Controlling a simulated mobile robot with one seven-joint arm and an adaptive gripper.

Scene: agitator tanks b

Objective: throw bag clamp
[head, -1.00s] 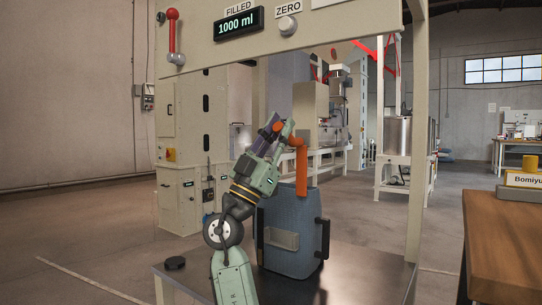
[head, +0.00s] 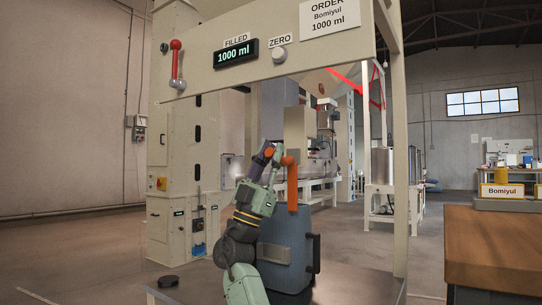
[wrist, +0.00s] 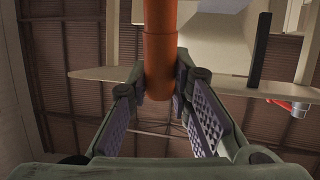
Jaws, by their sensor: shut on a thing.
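My gripper (head: 267,152) is at that left end, above the bag's upper left. In the wrist view an orange round bar (wrist: 160,40) comes down from the top edge, its end between the two purple-padded fingers of my gripper (wrist: 160,82). The fingers are shut on it. My arm hides the bag's left side and part of the clamp. The display (head: 236,53) reads 1000 ml.
The bag stands on a dark platform (head: 340,285) inside a pale frame (head: 399,170). A red-knobbed lever (head: 177,65) and a ZERO button (head: 279,55) are on the crossbeam. A wooden table (head: 500,245) stands at right.

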